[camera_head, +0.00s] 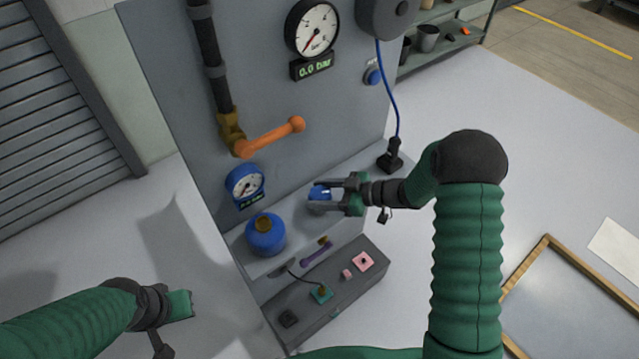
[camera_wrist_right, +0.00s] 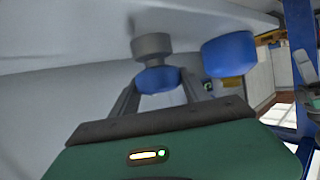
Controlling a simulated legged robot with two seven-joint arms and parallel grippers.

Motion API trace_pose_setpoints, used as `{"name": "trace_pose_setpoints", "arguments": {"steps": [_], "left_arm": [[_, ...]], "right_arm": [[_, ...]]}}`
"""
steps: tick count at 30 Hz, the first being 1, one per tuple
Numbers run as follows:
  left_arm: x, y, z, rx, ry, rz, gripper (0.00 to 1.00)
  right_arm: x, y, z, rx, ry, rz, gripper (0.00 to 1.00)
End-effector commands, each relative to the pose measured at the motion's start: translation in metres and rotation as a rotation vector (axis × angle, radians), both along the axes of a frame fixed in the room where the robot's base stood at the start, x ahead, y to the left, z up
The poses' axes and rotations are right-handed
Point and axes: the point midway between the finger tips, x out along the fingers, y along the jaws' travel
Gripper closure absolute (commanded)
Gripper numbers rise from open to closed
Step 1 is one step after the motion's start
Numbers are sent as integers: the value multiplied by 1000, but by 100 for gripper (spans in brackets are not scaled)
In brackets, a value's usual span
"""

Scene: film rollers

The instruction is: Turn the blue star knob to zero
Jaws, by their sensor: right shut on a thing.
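The blue star knob (camera_head: 319,193) is on the grey panel unit, right of the blue canister. My right gripper (camera_head: 335,195) reaches it from the right and is shut on it. In the right wrist view the blue knob (camera_wrist_right: 157,79) sits between the two fingers, in front of a grey round part (camera_wrist_right: 152,46). The fingers hide part of the knob, and I cannot read its angle. A large dial gauge (camera_head: 312,29) has a display reading 0.0 bar. My left gripper (camera_head: 180,304) is low at the left, away from the panel; its fingers cannot be made out.
A blue canister (camera_head: 266,236) stands left of the knob, below a small blue gauge (camera_head: 245,184). An orange lever (camera_head: 270,136) sticks out above. A grey box (camera_head: 330,292) with small coloured parts is in front. A black plug (camera_head: 391,157) with a blue cable stands behind.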

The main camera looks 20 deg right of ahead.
Motion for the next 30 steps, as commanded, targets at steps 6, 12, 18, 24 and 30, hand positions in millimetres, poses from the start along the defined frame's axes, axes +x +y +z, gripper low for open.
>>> {"name": "trace_pose_setpoints", "arguments": {"steps": [6,12,18,24,30], "left_arm": [[0,0,18,0,0,0,100],[0,0,14,0,0,0,100],[0,0,7,0,0,0,100],[0,0,1,0,0,0,100],[0,0,-2,0,0,0,100]], "right_arm": [[1,-2,0,-4,2,203,87],[1,-2,-3,-5,1,380,87],[2,-2,-4,-4,0,520,87],[2,-2,-2,-3,-1,609,88],[2,-1,-1,-1,0,652,89]]}}
